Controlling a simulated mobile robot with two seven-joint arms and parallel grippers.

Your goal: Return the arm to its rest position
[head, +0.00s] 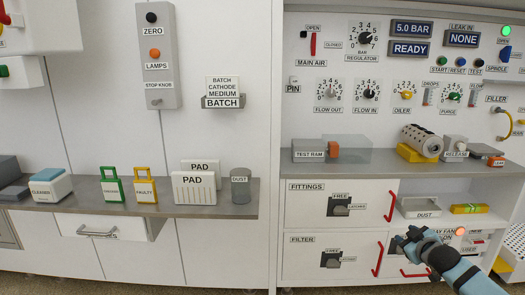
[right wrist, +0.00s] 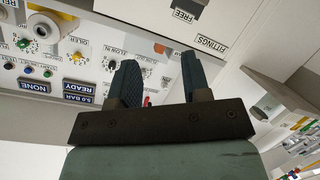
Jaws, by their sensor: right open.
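My right arm (head: 468,276) reaches in from the lower right of the head view. Its right gripper (head: 402,240) is in front of the lower cabinet, near the red handles. In the right wrist view the two dark fingers of the right gripper (right wrist: 158,60) stand apart with nothing between them. The cabinet panel shows beyond the fingers there, upside down. My left gripper is in neither view.
The cabinet has a FITTINGS drawer (head: 310,207) and a FILTER drawer (head: 305,262) with red handles. A ledge above holds a test ram (head: 312,152) and a perforated cylinder (head: 420,140). A grey shelf (head: 100,210) at left carries pads and tags.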

